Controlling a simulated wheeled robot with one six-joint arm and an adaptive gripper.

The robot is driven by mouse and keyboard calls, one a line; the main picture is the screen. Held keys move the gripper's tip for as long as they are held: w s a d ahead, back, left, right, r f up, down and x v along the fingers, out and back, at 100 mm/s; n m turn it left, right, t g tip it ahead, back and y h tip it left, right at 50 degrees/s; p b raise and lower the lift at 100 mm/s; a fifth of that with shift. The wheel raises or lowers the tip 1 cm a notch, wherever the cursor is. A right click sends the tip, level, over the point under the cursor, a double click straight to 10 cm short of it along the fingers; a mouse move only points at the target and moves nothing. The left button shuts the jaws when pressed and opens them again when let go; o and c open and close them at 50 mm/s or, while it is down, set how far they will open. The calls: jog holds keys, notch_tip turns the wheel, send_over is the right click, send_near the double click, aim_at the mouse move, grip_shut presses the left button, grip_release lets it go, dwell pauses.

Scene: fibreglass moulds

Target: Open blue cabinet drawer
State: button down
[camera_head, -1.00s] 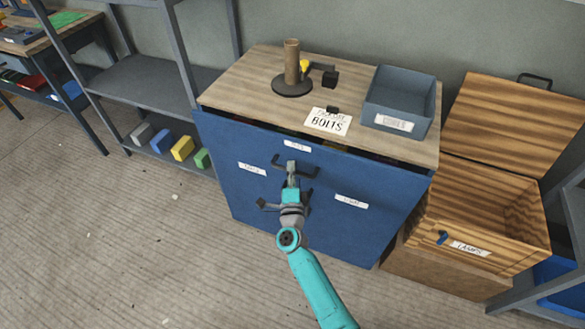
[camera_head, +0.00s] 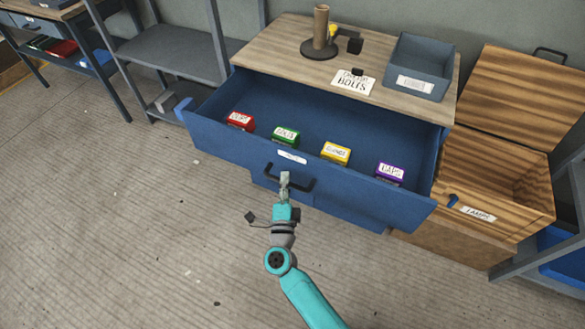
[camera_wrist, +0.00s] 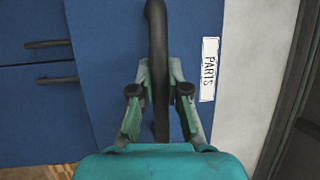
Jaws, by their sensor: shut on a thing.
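The blue cabinet's top drawer (camera_head: 230,145) is pulled well out in the head view. Inside it sit small labelled boxes: red (camera_head: 240,121), green (camera_head: 286,136), yellow (camera_head: 336,153) and purple (camera_head: 389,173). A black bar handle (camera_head: 289,179) is on the drawer front, under a white label. My gripper (camera_head: 285,178) is shut on this handle. The lower cabinet front is mostly hidden by the drawer.
The wooden cabinet top (camera_head: 275,55) holds a stand with a cardboard tube (camera_head: 321,27), a BOLTS sign (camera_head: 353,82) and a grey bin (camera_head: 418,68). An open wooden crate (camera_head: 490,180) is close at right. A grey shelf (camera_head: 180,55) stands left. Floor at left front is clear.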

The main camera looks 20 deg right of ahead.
jog(key=shift+s+a, duration=1)
jog(key=shift+s, duration=0.15)
jog(key=c, duration=1.1)
grip_release()
jog(key=shift+c, duration=0.2)
jog(key=v, duration=1.2)
